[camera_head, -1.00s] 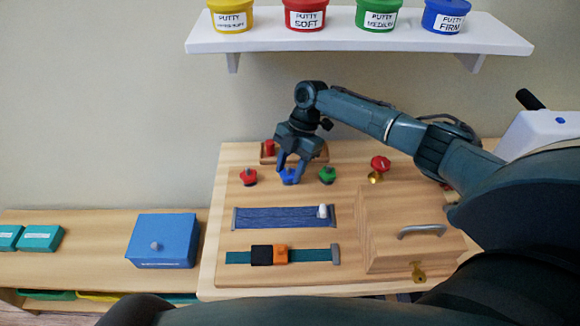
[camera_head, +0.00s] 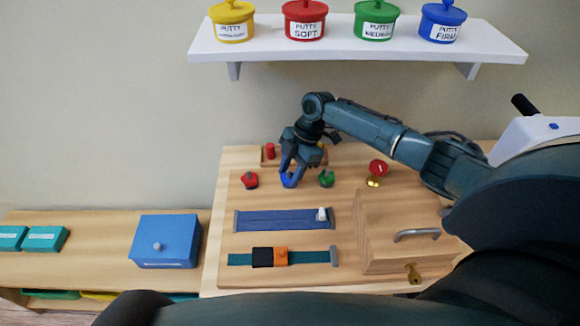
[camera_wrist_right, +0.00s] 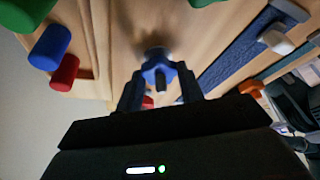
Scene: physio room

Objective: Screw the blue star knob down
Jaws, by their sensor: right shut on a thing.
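The blue star knob (camera_head: 289,180) sits on the wooden board (camera_head: 240,215), between a red knob (camera_head: 250,181) on its left and a green knob (camera_head: 326,179) on its right. My right gripper (camera_head: 289,182) points down at it, with one finger on either side, and is shut on it. In the right wrist view the blue star knob (camera_wrist_right: 157,68) shows between the two fingertips (camera_wrist_right: 160,85). Its stem and the board contact are partly hidden. My left gripper is not in view.
A red valve wheel (camera_head: 378,167), a wooden box (camera_head: 400,235) with a handle, a zip strip (camera_head: 280,219) and a buckle strap (camera_head: 305,257) share the board. A rack (camera_head: 266,162) with coloured pegs is behind the knobs. A shelf (camera_head: 350,48) with putty tubs hangs above.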

